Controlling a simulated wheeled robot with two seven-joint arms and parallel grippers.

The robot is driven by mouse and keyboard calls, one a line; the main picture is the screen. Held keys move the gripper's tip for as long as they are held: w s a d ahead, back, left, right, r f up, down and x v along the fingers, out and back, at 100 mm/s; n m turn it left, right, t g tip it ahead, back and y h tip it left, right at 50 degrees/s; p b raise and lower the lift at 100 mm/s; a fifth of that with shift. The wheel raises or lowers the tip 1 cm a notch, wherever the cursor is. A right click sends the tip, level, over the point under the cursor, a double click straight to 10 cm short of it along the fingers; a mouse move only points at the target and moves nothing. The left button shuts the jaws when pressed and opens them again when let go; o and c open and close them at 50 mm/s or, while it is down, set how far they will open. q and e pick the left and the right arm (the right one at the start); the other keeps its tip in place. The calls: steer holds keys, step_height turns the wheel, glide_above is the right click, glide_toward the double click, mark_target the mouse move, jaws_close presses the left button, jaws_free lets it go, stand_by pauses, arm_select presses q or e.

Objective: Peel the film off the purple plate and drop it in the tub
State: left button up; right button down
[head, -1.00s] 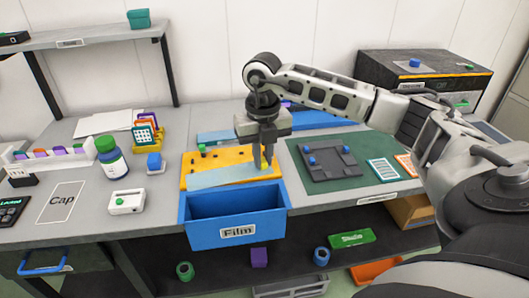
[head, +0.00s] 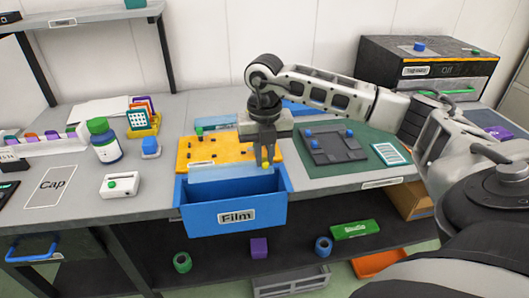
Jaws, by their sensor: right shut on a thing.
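My right gripper (head: 267,162) is shut on the yellow tab of a pale blue film (head: 232,174). The film hangs at the back of the blue tub labelled Film (head: 237,217), its lower part hidden by the tub's front wall. The gripper is over the tub's right part. A purple surface (head: 490,127) shows at the right edge, partly behind my arm; I cannot tell if it is the purple plate. My left gripper is not in view.
A yellow board (head: 212,148) with dark pegs lies behind the tub. A dark grey fixture (head: 334,146) sits on a green mat (head: 365,170) at right. A green-capped bottle (head: 104,141) and a white box (head: 122,185) stand at left.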

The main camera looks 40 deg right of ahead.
steer(key=shift+f, duration=0.2)
steer(key=c, duration=0.9)
jaws_free()
steer(key=shift+c, duration=0.2)
steer(key=shift+r, duration=0.1)
